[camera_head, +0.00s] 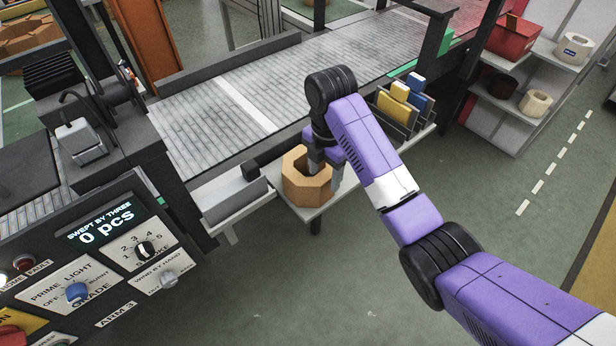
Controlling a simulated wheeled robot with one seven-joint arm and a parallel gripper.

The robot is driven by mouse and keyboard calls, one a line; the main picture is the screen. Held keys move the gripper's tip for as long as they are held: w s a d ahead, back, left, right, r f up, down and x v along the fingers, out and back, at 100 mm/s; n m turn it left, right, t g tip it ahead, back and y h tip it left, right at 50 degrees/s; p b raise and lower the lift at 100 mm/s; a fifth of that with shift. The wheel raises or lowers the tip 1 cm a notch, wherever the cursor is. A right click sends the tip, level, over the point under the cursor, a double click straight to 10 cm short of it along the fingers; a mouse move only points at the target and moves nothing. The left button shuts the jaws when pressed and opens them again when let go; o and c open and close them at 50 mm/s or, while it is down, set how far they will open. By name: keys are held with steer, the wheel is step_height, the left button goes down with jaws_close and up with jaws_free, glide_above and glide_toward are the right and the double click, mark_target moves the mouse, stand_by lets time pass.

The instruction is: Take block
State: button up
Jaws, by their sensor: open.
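A tan, faceted block (293,188) with a hollow centre stands on a small pale shelf beside the conveyor. My gripper (325,170) points down at the right, far side of the block. Its jaws are open, and the fingers are at the height of the block's upper rim. One finger appears over or inside the hollow and the other near the right outer wall. I cannot tell whether either touches. My wrist and fingers hide the block's far right part.
A conveyor (230,110) runs behind the shelf (316,209). A rack of yellow and blue pieces (398,106) stands right of my wrist. A control panel (110,262) is at the lower left. Shelves with a red bin (512,38) are at the upper right. The green floor in front is clear.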

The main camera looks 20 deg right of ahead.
step_height(320, 180, down, 7)
steer(key=shift+r+p, duration=0.2)
steer(key=shift+p, duration=0.3)
steer(key=shift+c, duration=0.5)
jaws_close()
stand_by(0.7)
steer(key=shift+w+r, duration=0.2)
